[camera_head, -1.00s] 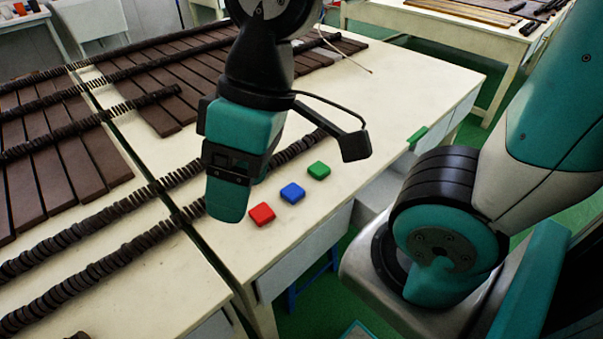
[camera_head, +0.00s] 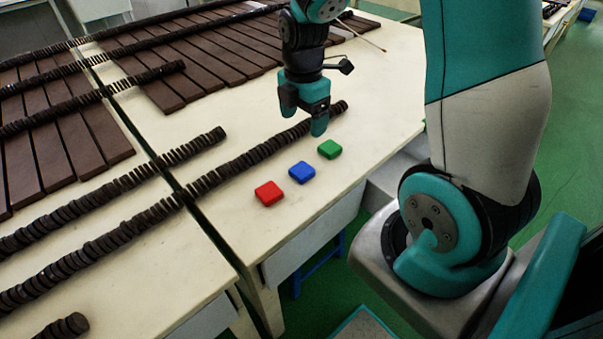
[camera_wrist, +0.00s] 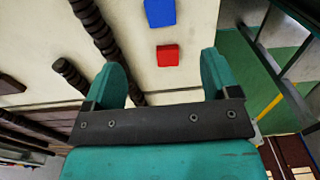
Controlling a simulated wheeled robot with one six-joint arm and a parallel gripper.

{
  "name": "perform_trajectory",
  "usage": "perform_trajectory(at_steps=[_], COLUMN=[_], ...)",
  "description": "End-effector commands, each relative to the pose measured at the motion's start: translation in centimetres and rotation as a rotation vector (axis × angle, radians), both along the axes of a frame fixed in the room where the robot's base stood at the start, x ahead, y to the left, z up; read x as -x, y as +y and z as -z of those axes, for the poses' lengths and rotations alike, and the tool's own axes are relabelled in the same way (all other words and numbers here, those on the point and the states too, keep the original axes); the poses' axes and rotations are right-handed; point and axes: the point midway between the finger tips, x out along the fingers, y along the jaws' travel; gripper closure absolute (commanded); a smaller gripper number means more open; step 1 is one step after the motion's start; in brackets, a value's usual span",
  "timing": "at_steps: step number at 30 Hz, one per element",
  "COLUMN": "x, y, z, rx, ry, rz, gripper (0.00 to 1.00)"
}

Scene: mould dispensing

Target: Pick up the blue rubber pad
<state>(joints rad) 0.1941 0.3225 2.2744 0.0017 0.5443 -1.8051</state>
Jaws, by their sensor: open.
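The blue rubber pad (camera_head: 302,172) lies flat on the cream table (camera_head: 385,85), between a red pad (camera_head: 268,193) and a green pad (camera_head: 329,149). My gripper (camera_head: 304,122) is open and empty, raised above the table on the far side of the pads in the head view. In the wrist view my gripper (camera_wrist: 162,62) shows two teal fingers spread apart. There the blue pad (camera_wrist: 160,12) is at the top edge, partly cut off, with the red pad (camera_wrist: 167,55) below it. The green pad is outside the wrist view.
Rows of dark round discs (camera_head: 250,155) run across the tables beside the pads. Dark brown slabs (camera_head: 190,75) cover the far left of the tabletop. A narrow gap separates two tables. The tabletop around the pads is clear, and its front edge is close to them.

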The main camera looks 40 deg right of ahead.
Motion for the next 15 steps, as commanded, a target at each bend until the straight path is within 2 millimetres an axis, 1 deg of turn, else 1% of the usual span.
perform_trajectory(at_steps=[1,3,9,12,15], x=[0.1,0.2,0.1,0.1,0.1], y=[0.1,0.1,0.1,0.1,0.1], z=[1.5,3.1,7.2,8.5,9.1], rx=[-0.002,-0.003,-0.002,-0.002,-0.002], ry=[0.008,0.008,0.005,0.003,0.001], rz=[0.0,0.0,0.0,0.0,0.0], gripper=[0.19,0.19,0.19,0.19,0.19])
